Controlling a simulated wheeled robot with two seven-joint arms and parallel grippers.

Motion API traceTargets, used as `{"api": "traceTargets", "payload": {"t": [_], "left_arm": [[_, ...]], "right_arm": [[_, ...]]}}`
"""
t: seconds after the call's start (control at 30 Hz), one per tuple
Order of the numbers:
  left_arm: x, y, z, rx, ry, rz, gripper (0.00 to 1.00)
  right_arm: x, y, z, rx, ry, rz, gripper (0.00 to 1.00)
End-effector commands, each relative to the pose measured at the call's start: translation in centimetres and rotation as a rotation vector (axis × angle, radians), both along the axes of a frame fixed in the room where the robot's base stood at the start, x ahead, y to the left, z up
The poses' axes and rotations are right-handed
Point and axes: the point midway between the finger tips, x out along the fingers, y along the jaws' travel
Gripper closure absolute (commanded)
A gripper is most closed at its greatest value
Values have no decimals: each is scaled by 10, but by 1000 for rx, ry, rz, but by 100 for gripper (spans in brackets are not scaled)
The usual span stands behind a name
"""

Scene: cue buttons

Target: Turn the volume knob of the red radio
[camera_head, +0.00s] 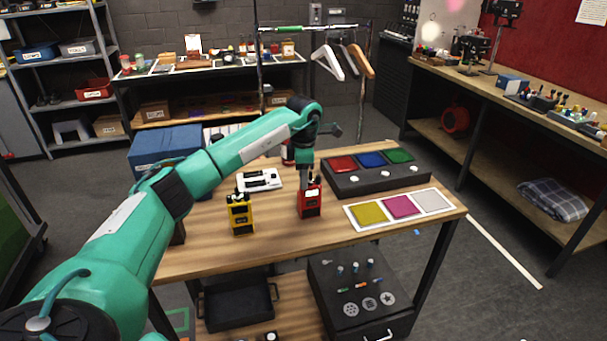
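The red radio (309,203) stands upright on the wooden table, right of the middle. My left gripper (311,180) points down at the top of the red radio, at or just above its knobs. Its fingers are small and dark here, so I cannot tell whether they are open or shut, or whether they touch a knob. The knobs are mostly hidden by the gripper. A yellow radio (240,214) stands to the left, with dark knobs on top. My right gripper is not in view.
A dark button box (376,180) with red, blue and green panels stands behind on the right. A white mat (435,208) with colored squares lies in front of it. A white panel with black parts (259,180) lies behind the radios. The table front (215,258) is clear.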

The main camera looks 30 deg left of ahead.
Motion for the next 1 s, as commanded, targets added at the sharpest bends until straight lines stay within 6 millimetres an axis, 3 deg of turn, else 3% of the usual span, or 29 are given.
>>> {"api": "traceTargets", "payload": {"t": [0.27, 0.47, 0.77, 1.0], "left_arm": [[0, 0, -2, 0, 0, 0, 64], [0, 0, -2, 0, 0, 0, 100], [0, 0, -1, 0, 0, 21, 100], [1, 0, -1, 0, -1, 137, 100]], "right_arm": [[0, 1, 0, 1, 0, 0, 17], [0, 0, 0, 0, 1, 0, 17], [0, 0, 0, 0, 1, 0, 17], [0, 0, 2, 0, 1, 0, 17]]}}
